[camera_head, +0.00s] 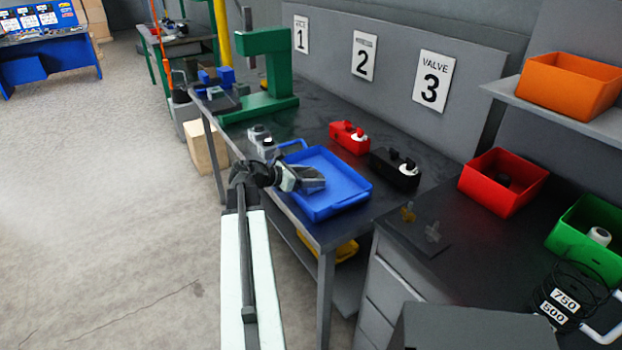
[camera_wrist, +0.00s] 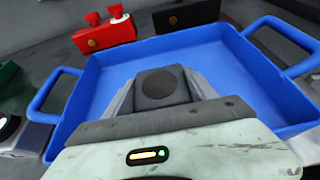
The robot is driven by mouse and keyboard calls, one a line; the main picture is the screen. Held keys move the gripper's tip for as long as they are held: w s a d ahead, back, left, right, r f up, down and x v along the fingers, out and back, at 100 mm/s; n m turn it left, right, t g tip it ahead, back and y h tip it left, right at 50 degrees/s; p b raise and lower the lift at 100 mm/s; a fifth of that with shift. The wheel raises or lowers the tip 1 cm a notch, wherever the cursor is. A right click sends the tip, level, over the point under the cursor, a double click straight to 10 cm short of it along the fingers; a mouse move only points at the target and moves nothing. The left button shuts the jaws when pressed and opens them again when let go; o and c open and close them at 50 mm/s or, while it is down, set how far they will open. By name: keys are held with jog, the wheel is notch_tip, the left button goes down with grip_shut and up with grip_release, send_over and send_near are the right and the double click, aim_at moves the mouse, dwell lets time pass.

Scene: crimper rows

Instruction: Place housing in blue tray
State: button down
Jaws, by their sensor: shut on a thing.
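The blue tray (camera_head: 343,205) lies on the dark workbench and has a handle at each end. It fills much of the wrist view (camera_wrist: 222,62), and its floor looks bare around my gripper. My gripper (camera_head: 312,180) is over the tray. In the wrist view, my gripper (camera_wrist: 160,97) is shut on a dark grey housing (camera_wrist: 160,84) with a round face. The housing is over the tray floor; I cannot tell whether it touches it. In the head view, my gripper largely hides the housing.
A red unit (camera_head: 348,137) and a black unit (camera_head: 394,168) stand behind the tray. A grey unit (camera_head: 260,136) stands to its left, near the green press (camera_head: 268,70). Red (camera_head: 502,182) and green (camera_head: 590,232) bins stand to the right.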

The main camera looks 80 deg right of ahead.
jog(key=shift+c, duration=1.4)
grip_release()
jog(key=shift+w+a+r+p, duration=0.1)
jog(key=shift+a+r+p, duration=0.05)
jog(key=shift+r+p, duration=0.2)
jog(key=p+v, duration=0.4)
jog(key=v, duration=0.6)
jog(key=shift+w+a, duration=0.25)
jog(key=shift+w+a+r, duration=0.1)
jog(key=shift+w+a, duration=0.2)
jog(key=shift+w, duration=0.05)
